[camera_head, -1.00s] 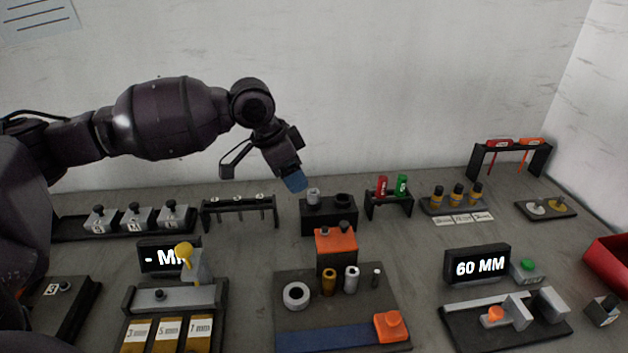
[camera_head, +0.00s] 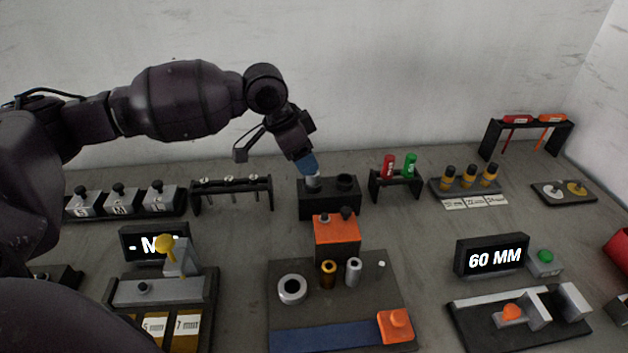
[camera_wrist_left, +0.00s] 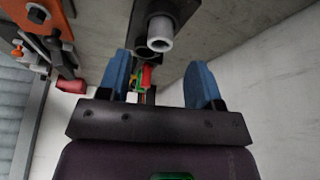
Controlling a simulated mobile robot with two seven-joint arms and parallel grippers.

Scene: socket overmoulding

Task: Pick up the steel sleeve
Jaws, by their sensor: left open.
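A light grey hollow sleeve (camera_head: 313,182) stands upright in the left hole of a black two-hole block (camera_head: 330,205). My left gripper (camera_head: 308,163) points down right at its top, with blue fingertips overlapping it in the head view. In the left wrist view the sleeve (camera_wrist_left: 160,33) shows its open end ahead of the spread blue fingers (camera_wrist_left: 159,62); they are open and empty. A second steel-coloured tube (camera_head: 353,271) stands on the dark mat. Which of the two is the named sleeve cannot be told for certain. My right gripper is not in view.
A rack with several hooks (camera_head: 231,190) stands left of the block, and a stand with red and green tools (camera_head: 396,183) is right of it. An orange-topped block (camera_head: 336,233) stands in front.

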